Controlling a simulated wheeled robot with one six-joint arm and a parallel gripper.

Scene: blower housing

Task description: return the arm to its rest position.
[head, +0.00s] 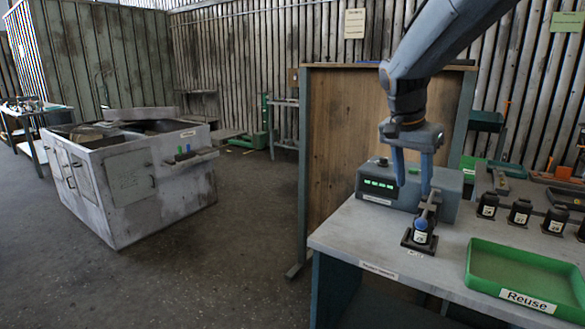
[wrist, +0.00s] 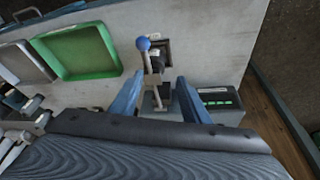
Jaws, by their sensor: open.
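My gripper (head: 412,188) hangs from my arm above the near left part of the workbench (head: 345,235), fingers pointing down. It also shows in the wrist view (wrist: 157,92), where the two blue fingers stand apart with nothing held between them. Below and between them is a small dark fixture with a metal lever and a blue ball knob (wrist: 143,44). The knob also shows in the head view (head: 421,238), below the fingertips. The contact between fingers and lever cannot be made out.
A grey box with a green display (head: 378,184) stands right behind the gripper. A green tray marked Reuse (head: 525,302) lies at the bench front. Several small dark labelled units (head: 520,212) line the bench to the right. A wooden panel (head: 340,130) stands behind.

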